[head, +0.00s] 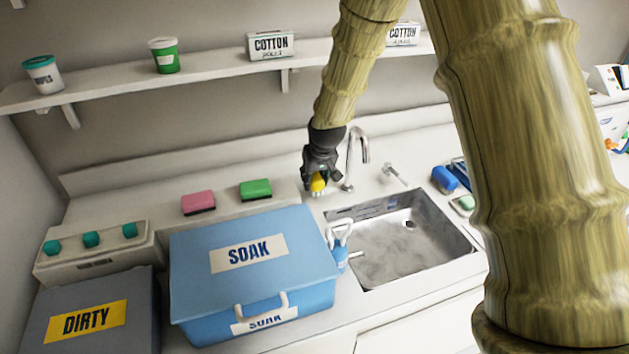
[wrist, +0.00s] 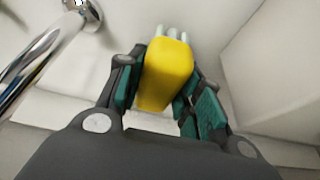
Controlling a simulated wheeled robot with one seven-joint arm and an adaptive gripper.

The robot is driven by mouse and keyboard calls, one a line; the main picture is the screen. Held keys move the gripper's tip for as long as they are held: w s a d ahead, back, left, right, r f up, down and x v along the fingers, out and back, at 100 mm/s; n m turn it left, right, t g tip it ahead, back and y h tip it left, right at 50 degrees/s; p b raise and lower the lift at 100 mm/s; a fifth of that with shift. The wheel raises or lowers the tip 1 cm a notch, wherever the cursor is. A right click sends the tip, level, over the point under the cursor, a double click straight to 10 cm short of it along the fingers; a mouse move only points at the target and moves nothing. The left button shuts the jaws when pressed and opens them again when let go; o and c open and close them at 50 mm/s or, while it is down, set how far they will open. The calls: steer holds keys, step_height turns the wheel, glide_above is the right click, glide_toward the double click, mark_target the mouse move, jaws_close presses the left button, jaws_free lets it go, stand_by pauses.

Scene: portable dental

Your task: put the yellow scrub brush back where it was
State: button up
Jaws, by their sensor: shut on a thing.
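The yellow scrub brush (head: 318,184) is in my gripper (head: 317,178), behind the sink and just left of the faucet in the head view. In the wrist view the yellow brush (wrist: 167,75) sits between the green-padded fingers of my gripper (wrist: 165,90). Its pale bristles show at the far end, toward the white surface. My gripper is shut on the brush. I cannot tell whether the bristles touch the counter.
The chrome faucet (head: 357,155) stands close to the right of my gripper. The sink (head: 410,235) lies in front. A green sponge (head: 256,189) and a pink sponge (head: 198,202) lie left on a ledge. The blue SOAK box (head: 200,285) stands front left. A shelf (head: 210,84) runs above.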

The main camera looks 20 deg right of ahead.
steer(key=shift+f, duration=0.95)
steer(key=shift+f, duration=0.15)
steer(key=o, duration=1.1)
steer(key=shift+r, duration=0.2)
steer(key=shift+b+v, duration=0.8)
steer(key=shift+v, duration=5.2)
